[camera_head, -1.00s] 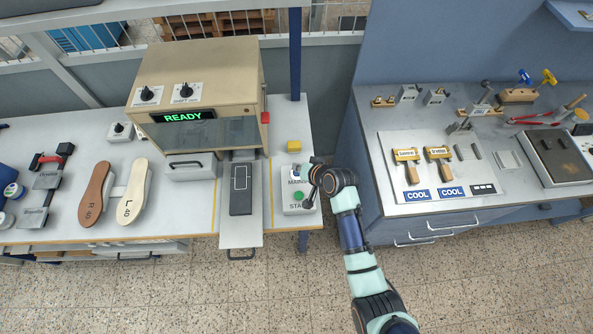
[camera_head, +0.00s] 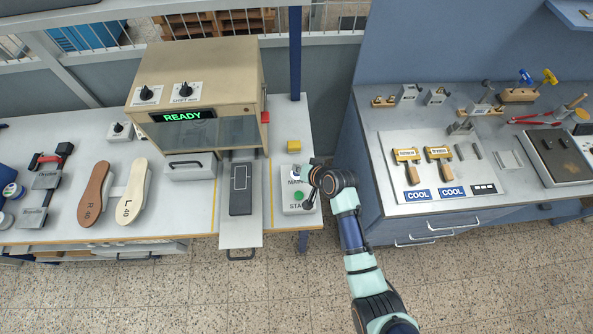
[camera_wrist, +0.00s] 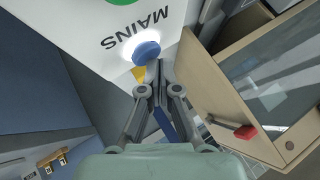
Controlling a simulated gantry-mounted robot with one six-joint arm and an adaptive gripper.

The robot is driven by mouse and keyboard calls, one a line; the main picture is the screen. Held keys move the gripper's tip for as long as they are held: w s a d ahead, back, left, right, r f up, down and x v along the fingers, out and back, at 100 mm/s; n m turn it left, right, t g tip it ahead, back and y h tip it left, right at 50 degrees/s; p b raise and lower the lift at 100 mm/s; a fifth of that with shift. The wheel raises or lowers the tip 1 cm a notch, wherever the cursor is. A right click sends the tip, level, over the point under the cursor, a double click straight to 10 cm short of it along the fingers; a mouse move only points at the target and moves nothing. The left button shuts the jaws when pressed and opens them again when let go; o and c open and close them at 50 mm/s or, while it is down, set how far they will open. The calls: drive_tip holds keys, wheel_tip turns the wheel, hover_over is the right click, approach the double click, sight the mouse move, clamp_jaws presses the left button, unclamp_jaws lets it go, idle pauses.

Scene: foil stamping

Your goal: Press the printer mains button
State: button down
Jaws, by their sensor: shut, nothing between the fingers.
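The mains button (camera_wrist: 147,52) is a blue round button with a bright ring, beside the word MAINS on a pale control box (camera_head: 290,208). My gripper (camera_wrist: 158,66) is shut and empty, its fingertips right at the button's edge in the wrist view; I cannot tell whether they touch it. In the head view my gripper (camera_head: 308,172) is over the MAINS end of the box and partly hides the button. The printer (camera_head: 205,70) is a beige cabinet left of the box, with its display (camera_head: 183,116) reading READY in green.
A green button (camera_head: 299,196) labelled START sits nearer the front of the same box. A yellow block (camera_head: 294,146) lies behind the box. A red part (camera_head: 265,117) sticks out from the printer's right side. A blue cabinet (camera_head: 400,225) with tools stands to the right.

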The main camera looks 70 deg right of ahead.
drive_tip(key=shift+f, duration=0.25)
idle(0.4)
drive_tip(key=shift+r+p, duration=0.65)
drive_tip(key=shift+r, duration=0.05)
wheel_tip(320, 180, up, 6)
drive_tip(key=p, duration=0.6)
idle(1.0)
